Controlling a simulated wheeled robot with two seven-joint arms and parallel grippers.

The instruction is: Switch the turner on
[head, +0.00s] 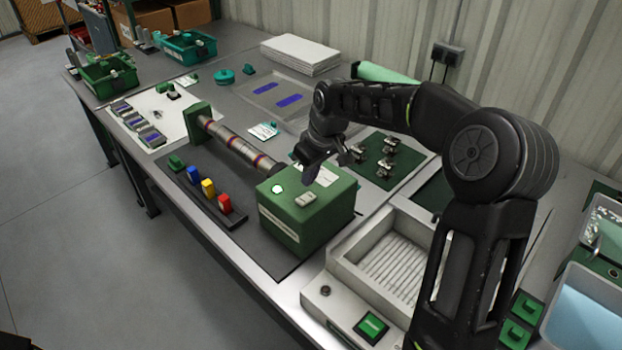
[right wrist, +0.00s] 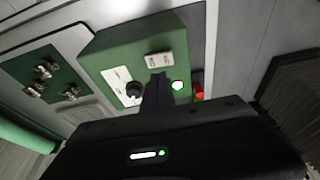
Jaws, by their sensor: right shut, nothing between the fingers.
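The turner is a green box (head: 325,218) with a striped shaft (head: 240,147) running from it to a green end support (head: 198,120). On its top are a lit green lamp (head: 278,189) and a pale rocker piece (head: 305,199). The right wrist view also shows the rocker piece (right wrist: 158,59), the lit lamp (right wrist: 179,85) and a black knob (right wrist: 133,89) on a white label. My right gripper (head: 308,178) is shut and empty over the box top, between knob and lamp in the wrist view. I cannot tell whether it touches. My left gripper is not in view.
Red, yellow and blue blocks (head: 208,189) stand on the dark mat in front of the shaft. A pale tray unit with a green button (head: 371,326) is to the right. Metal parts sit on a green board (head: 410,157) behind. Green bins (head: 108,76) stand far left.

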